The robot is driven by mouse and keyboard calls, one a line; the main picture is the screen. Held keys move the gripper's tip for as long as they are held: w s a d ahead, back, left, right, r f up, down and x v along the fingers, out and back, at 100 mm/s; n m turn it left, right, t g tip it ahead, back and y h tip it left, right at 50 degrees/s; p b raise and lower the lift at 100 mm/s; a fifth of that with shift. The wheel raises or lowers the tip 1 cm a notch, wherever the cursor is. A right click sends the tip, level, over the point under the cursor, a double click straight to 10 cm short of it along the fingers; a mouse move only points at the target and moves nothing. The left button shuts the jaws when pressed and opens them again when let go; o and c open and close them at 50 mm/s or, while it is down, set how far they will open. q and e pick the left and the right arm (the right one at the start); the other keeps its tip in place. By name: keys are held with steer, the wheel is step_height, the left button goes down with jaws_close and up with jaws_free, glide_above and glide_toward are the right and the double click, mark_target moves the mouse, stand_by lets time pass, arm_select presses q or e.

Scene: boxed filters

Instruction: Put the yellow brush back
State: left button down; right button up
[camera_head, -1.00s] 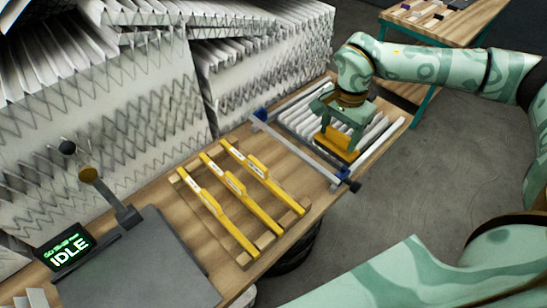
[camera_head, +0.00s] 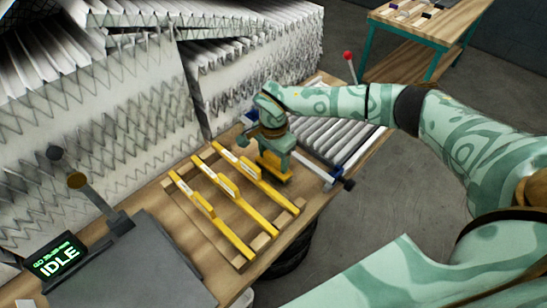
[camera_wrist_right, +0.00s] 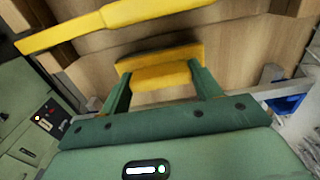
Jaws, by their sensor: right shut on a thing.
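My right gripper (camera_head: 275,158) is shut on the yellow brush (camera_head: 273,170). It holds the brush at the right end of a wooden rack (camera_head: 262,241), beside the nearest of several long yellow bars with raised grips (camera_head: 260,182). In the right wrist view the brush (camera_wrist_right: 158,72) sits between the green fingers, with wood behind it and a yellow bar (camera_wrist_right: 150,12) further off. I cannot tell whether the brush touches the table. My left gripper is not in view.
A roller bed (camera_head: 325,137) with a metal rail (camera_head: 310,166) lies just right of the gripper. Tall pleated filters (camera_head: 130,120) line the back. A grey plate (camera_head: 130,270) and an IDLE screen (camera_head: 58,258) are at left. The table's front edge is near.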

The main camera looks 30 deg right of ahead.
mark_target(274, 156)
steer(key=shift+f, duration=0.3)
steer(key=o, duration=0.9)
steer(key=shift+f, duration=0.1)
step_height(274, 156, up, 12)
steer(key=shift+r+p, duration=0.15)
steer(key=shift+p, duration=0.2)
